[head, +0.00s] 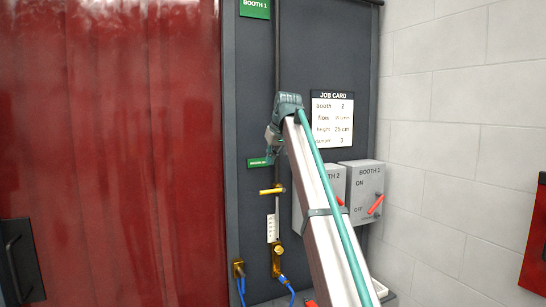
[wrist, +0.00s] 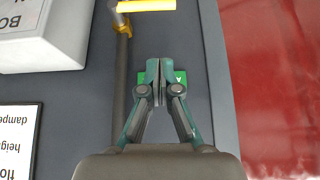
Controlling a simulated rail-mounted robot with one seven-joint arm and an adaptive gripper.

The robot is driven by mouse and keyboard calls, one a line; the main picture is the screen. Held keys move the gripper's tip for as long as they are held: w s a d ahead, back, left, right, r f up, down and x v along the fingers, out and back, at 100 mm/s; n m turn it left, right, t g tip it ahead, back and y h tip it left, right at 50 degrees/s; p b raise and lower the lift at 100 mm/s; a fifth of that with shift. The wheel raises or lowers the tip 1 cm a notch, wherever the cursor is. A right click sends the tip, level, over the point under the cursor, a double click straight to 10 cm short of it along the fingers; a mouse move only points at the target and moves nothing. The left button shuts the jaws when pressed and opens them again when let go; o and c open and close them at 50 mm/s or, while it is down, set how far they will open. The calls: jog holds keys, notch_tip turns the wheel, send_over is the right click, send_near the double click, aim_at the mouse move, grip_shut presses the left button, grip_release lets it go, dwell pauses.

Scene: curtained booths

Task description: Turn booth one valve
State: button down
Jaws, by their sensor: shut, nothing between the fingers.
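The yellow valve handle (head: 271,190) lies level across the dark vertical pipe (head: 277,50) on the grey booth one panel. It also shows at the top edge of the wrist view (wrist: 146,6), partly cut off. My gripper (head: 270,152) is above the handle in the head view, apart from it, near a small green label (head: 258,162). In the wrist view the fingers of my gripper (wrist: 160,64) are together, with nothing between them, in front of the green label (wrist: 180,77) and beside the pipe (wrist: 121,80).
A green BOOTH 1 sign (head: 255,8) is at the top. A job card (head: 332,120) hangs right of the pipe. Switch boxes for booth 2 (head: 336,178) and booth 1 (head: 369,172) stick out at right; my arm partly covers the former. A red curtain (head: 110,130) hangs at left.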

jog(key=p, duration=0.2)
send_over(267, 192)
jog(key=f, duration=0.5)
jog(key=shift+w+a+f, duration=0.1)
jog(key=shift+w+f, duration=0.1)
jog(key=shift+f, duration=0.1)
jog(key=f, duration=0.1)
jog(key=f+p, duration=0.1)
jog(key=shift+s+f, duration=0.2)
jog(key=shift+f, duration=0.1)
jog(key=shift+d+f+p, duration=0.2)
jog(key=shift+f+p, duration=0.15)
jog(key=shift+f, duration=0.5)
jog(key=shift+d, duration=0.1)
